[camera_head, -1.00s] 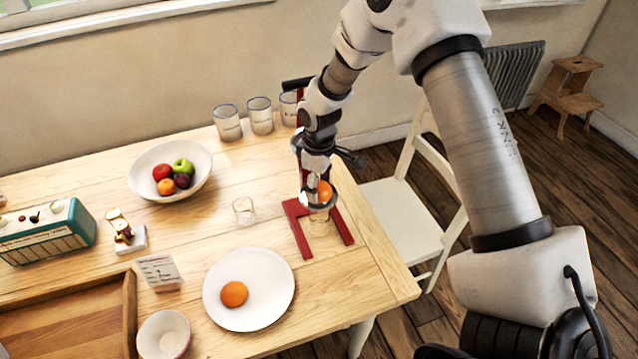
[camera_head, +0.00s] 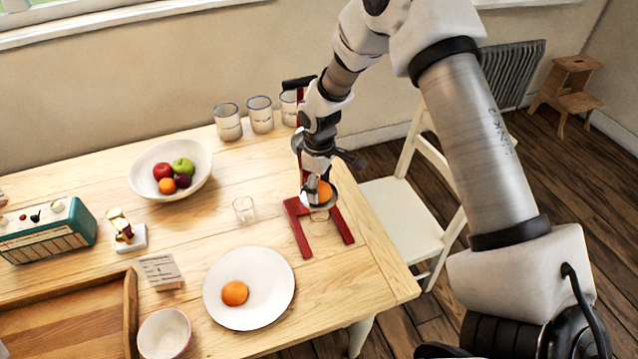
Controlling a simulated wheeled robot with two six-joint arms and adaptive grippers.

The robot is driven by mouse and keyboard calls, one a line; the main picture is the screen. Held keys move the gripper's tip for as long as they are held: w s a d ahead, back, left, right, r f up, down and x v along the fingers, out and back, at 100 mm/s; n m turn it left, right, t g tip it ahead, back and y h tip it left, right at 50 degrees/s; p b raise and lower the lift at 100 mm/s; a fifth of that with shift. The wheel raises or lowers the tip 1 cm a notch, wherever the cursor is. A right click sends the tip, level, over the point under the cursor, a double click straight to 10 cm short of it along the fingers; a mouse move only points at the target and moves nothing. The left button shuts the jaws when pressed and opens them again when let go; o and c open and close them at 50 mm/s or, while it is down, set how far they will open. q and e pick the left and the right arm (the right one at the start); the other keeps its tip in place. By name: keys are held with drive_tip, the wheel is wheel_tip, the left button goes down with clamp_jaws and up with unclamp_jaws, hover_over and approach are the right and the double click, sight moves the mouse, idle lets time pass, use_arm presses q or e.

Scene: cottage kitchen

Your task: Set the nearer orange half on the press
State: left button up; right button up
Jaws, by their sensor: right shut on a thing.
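The red press (camera_head: 299,233) stands near the right end of the table, its dark handle at the top. My right gripper (camera_head: 320,189) is over the press, shut on an orange half (camera_head: 325,193), which sits at the press's metal cup (camera_head: 318,205). I cannot tell whether the half rests on the cup, as the gripper partly hides it. Another orange half (camera_head: 235,293) lies on a white plate (camera_head: 265,312) nearer the front. My left gripper is not in view.
A small glass (camera_head: 244,209) stands left of the press. Several glass jars (camera_head: 228,124) stand behind. A fruit bowl (camera_head: 142,183), a radio (camera_head: 48,232), a card (camera_head: 160,270), a small bowl (camera_head: 165,335) and a wooden tray (camera_head: 128,310) fill the left.

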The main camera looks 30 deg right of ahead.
drive_tip(key=shift+f, duration=0.2)
drive_tip(key=o, duration=0.5)
wheel_tip(320, 180, up, 11)
drive_tip(key=p, duration=0.9)
